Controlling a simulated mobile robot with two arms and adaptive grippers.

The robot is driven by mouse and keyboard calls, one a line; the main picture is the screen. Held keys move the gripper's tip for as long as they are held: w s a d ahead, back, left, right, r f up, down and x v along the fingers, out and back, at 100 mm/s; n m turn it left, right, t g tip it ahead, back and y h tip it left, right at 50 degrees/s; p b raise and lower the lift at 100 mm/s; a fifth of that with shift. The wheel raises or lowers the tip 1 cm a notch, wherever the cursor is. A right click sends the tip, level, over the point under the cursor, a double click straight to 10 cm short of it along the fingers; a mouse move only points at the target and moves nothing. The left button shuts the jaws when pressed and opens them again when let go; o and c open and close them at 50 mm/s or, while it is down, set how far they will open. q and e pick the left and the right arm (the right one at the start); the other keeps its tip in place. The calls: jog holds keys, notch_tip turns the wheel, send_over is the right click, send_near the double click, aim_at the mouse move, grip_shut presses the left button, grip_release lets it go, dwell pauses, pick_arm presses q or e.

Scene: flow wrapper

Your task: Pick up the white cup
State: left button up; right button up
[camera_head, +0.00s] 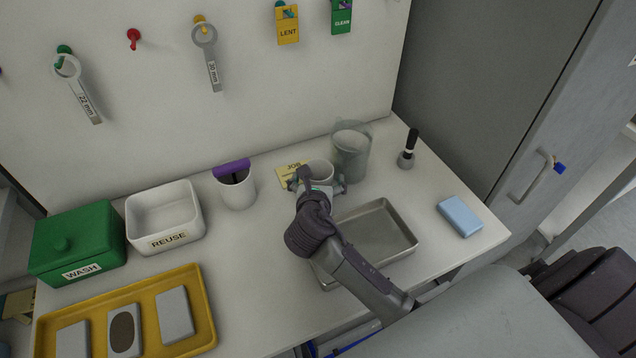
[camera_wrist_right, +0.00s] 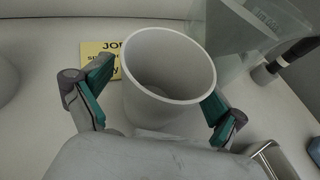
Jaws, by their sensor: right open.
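The white cup (camera_head: 321,172) stands upright on the bench, partly hidden by my right gripper (camera_head: 317,187) in the head view. In the right wrist view the cup (camera_wrist_right: 168,66) is empty, with its round mouth facing the camera. My right gripper (camera_wrist_right: 157,112) is open, with one green-padded finger on each side of the cup. I cannot tell whether the fingers touch it. My left gripper is not in view.
A clear jug (camera_head: 351,150) stands close behind the cup, beside a yellow job note (camera_head: 284,174). A metal tray (camera_head: 404,235) lies in front. A blue block (camera_head: 460,217) lies right.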

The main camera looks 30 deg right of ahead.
jog(key=c, duration=1.1)
jog(key=shift+o, duration=0.2)
